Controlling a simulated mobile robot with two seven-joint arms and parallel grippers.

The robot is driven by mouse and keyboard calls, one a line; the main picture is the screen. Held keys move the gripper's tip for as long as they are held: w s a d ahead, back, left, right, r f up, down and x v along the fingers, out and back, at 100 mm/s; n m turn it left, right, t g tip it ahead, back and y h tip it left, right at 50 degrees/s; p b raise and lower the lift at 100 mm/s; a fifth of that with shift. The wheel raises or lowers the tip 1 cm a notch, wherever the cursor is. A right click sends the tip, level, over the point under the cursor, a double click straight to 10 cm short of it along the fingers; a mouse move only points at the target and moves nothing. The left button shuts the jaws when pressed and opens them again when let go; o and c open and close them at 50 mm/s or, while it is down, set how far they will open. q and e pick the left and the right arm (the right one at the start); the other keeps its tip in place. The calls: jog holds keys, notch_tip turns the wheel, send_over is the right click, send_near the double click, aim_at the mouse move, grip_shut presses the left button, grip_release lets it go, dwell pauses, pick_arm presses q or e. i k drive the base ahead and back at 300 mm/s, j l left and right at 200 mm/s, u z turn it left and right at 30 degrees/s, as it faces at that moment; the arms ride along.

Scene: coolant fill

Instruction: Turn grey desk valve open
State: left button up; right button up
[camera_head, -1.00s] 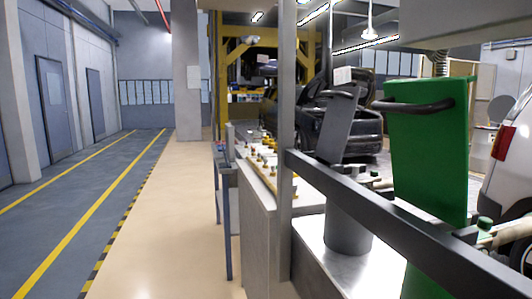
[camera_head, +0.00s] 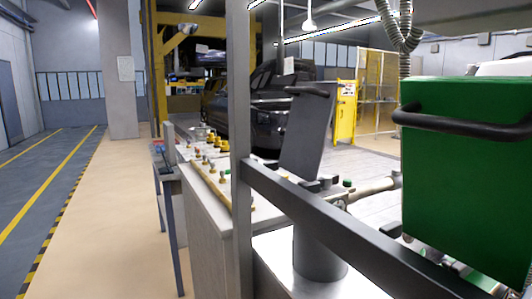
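A grey tank with a slanted grey panel (camera_head: 308,130) and a black handle stands on a grey cylindrical base (camera_head: 320,255) on the desk. Beside it is a small pipe fitting with a green knob (camera_head: 347,183) and dark grey parts (camera_head: 320,186). A pale pipe (camera_head: 375,188) runs right from it. I cannot tell which part is the grey valve's handle or how it is turned. A green tank (camera_head: 465,180) with a black handle stands close at the right; its lower fittings are partly hidden. Neither of my grippers is in view.
A dark metal rail (camera_head: 350,222) and upright post (camera_head: 238,120) stand between me and the desk (camera_head: 265,250). Several small yellow and red fittings (camera_head: 212,170) lie on the bench at left. A dark car (camera_head: 262,110) is behind. The beige floor (camera_head: 110,230) at left is clear.

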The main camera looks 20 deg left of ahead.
aim_at(212, 164)
jog(key=i+j+z, duration=0.1)
jog(key=j, duration=0.25)
jog(key=i+j+z, duration=0.25)
jog(key=j, duration=0.5)
jog(key=i+j+z, duration=0.1)
jog(key=i+j, duration=0.15)
jog(key=j, duration=0.15)
jog(key=i+j+z, duration=0.1)
jog(key=j, duration=0.3)
